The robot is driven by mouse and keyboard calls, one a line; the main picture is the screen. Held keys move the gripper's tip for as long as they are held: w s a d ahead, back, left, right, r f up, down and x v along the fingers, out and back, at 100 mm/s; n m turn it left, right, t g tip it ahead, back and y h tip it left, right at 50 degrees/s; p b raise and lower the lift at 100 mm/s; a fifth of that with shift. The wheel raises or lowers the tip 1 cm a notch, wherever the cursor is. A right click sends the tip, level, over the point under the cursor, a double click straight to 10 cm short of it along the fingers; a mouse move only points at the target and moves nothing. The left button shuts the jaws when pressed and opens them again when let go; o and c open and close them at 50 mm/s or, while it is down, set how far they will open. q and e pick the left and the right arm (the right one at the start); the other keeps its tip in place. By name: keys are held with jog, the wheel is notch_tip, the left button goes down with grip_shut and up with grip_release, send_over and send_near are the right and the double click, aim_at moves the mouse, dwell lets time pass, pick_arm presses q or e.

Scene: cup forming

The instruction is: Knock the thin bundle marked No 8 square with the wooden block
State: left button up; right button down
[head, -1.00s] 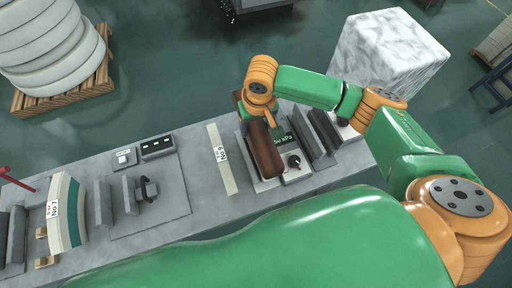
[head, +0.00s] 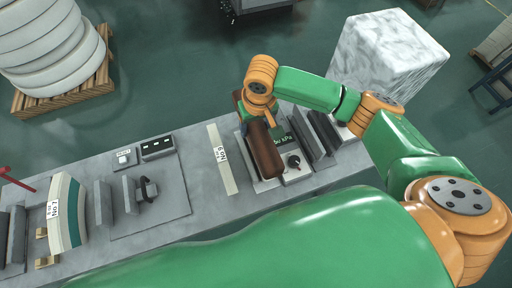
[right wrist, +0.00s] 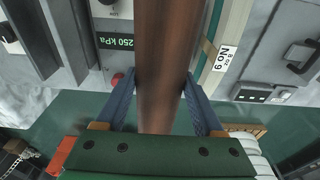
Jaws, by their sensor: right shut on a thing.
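The wooden block (head: 265,150) is a long, rounded brown bar above the machine on the right of the bench. My right gripper (right wrist: 160,95) is shut on it, with one blue finger on each side in the right wrist view. A thin pale bundle (head: 222,160) stands on the bench just left of the block, apart from it in the head view. Its label in the right wrist view (right wrist: 221,62) seems to read No 9, not No 8. A thicker bundle marked No 7 (head: 64,212) stands at the left. My left gripper is not in view.
The grey bench (head: 200,190) carries a machine with a kPa display (head: 282,142), dark upright plates (head: 318,135) and a switch box (head: 158,146). A pallet of white rolls (head: 60,45) and a white wrapped block (head: 390,50) stand on the floor beyond.

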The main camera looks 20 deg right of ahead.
jog(key=shift+w+f, duration=0.1)
notch_tip(320, 180, down, 4)
jog(key=shift+r+b, duration=0.25)
jog(key=shift+b, duration=0.5)
jog(key=shift+r+p, duration=1)
jog(key=shift+r, duration=0.9)
notch_tip(320, 180, up, 5)
jog(key=shift+f, duration=0.1)
